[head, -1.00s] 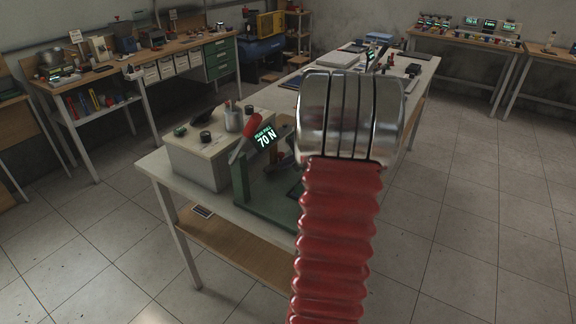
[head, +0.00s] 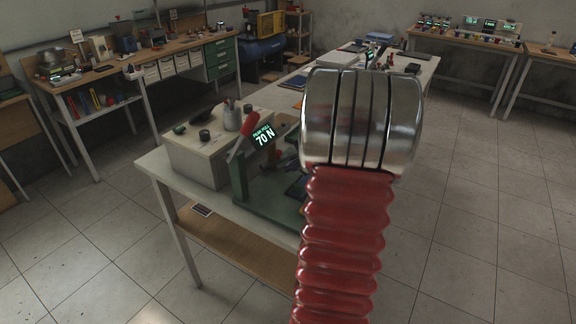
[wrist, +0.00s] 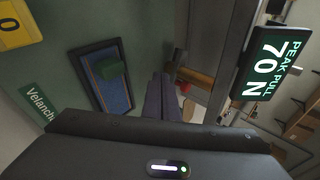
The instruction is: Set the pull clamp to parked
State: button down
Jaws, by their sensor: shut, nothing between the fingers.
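The pull clamp is on a green test stand (head: 240,182) on the near end of the long table. Its red-handled lever (head: 249,122) leans up to the right, beside the dark display (head: 264,136) that reads 70 N. The display also shows at the right of the wrist view (wrist: 270,62). My gripper (wrist: 161,98) is shut and empty in the wrist view, over the stand. A copper-coloured cylinder (wrist: 196,77) and a small red part lie just beyond its fingers. The red lever cannot be made out in the wrist view. My arm hides my gripper and part of the stand in the head view.
A blue-lined tray (wrist: 108,80) with a green block lies beside my gripper. A beige box (head: 190,160) with a cup and small items stands left of the stand. The long table (head: 150,168) continues behind my arm. Floor is clear around it.

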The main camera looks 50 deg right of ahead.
jog(key=a+v, duration=0.1)
jog(key=v, duration=0.7)
jog(key=shift+s+r, duration=0.1)
jog(key=shift+s, duration=0.1)
dwell(0.4)
